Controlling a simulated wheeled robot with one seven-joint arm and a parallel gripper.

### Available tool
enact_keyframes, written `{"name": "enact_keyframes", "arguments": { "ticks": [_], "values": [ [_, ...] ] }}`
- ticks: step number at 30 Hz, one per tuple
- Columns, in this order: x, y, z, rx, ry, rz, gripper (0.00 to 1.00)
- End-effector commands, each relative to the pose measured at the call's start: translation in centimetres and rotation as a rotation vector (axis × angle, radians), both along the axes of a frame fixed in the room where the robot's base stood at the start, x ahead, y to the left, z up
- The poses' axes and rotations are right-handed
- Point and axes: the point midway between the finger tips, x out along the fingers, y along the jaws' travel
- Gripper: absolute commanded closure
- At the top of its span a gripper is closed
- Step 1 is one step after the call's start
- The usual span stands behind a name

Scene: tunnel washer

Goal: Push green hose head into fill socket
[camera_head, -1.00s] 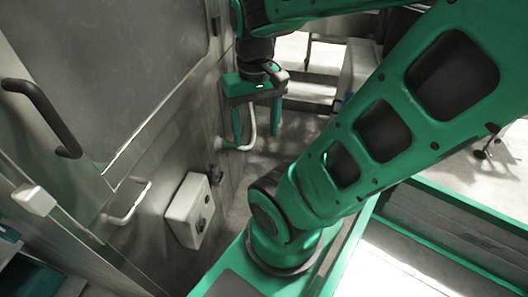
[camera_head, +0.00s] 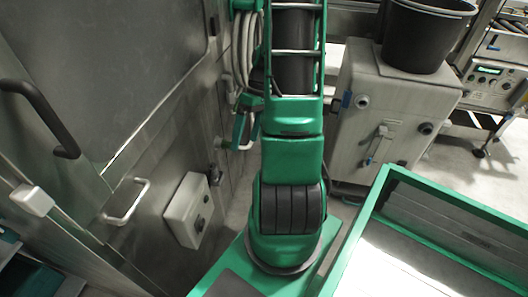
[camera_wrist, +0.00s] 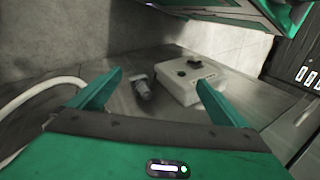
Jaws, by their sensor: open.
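My gripper (camera_wrist: 160,78) is open in the wrist view, with nothing visible between its two green fingers. In the head view, my gripper (camera_head: 241,130) is mostly hidden behind my arm, close to the steel wall. A white hose (camera_wrist: 32,95) curves in from the left in the wrist view and passes out of sight by the left finger. A short bit of the hose (camera_head: 248,145) shows beside my gripper in the head view. I cannot make out the green hose head. A grey cylindrical fitting (camera_wrist: 143,88) lies beyond the fingers; I cannot tell whether it is the fill socket.
A white box with a dark knob (camera_head: 188,212) is on the steel wall; a similar white box (camera_wrist: 186,88) shows in the wrist view. A grab handle (camera_head: 128,203) juts from the wall. A grey cabinet (camera_head: 388,115) with a black bucket (camera_head: 425,38) stands right of my arm.

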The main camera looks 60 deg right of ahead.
Motion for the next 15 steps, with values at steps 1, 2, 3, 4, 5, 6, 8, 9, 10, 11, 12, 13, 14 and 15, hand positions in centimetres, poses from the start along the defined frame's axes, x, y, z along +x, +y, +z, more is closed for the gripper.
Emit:
{"name": "enact_keyframes", "arguments": {
  "ticks": [1, 2, 3, 4, 5, 6, 8, 9, 10, 11, 12, 13, 14, 15],
  "values": [
    [0.0, -0.6, -1.5, 0.044, -0.029, 0.01, 0.03],
    [0.2, -1.0, -2.2, 0.066, -0.053, 0.02, 0.03],
    [0.3, -1.4, -3.2, 0.095, -0.088, 0.033, 0.03],
    [0.5, -1.6, -3.9, 0.117, -0.116, 0.042, 0.03],
    [0.6, -1.9, -4.6, 0.138, -0.144, 0.05, 0.03],
    [0.7, -2.3, -5.6, 0.166, -0.184, 0.059, 0.03],
    [0.9, -2.8, -7.0, 0.202, -0.249, 0.069, 0.03],
    [1.0, -3.1, -7.9, 0.226, -0.295, 0.076, 0.03],
    [1.1, -3.4, -8.5, 0.242, -0.33, 0.077, 0.03],
    [1.2, -3.6, -9.2, 0.257, -0.367, 0.079, 0.03],
    [1.3, -3.9, -10.0, 0.275, -0.418, 0.081, 0.03],
    [1.4, -4.2, -10.6, 0.287, -0.458, 0.081, 0.03],
    [1.5, -4.4, -11.1, 0.298, -0.498, 0.08, 0.03],
    [1.6, -4.8, -11.9, 0.31, -0.552, 0.078, 0.03]
  ]
}}
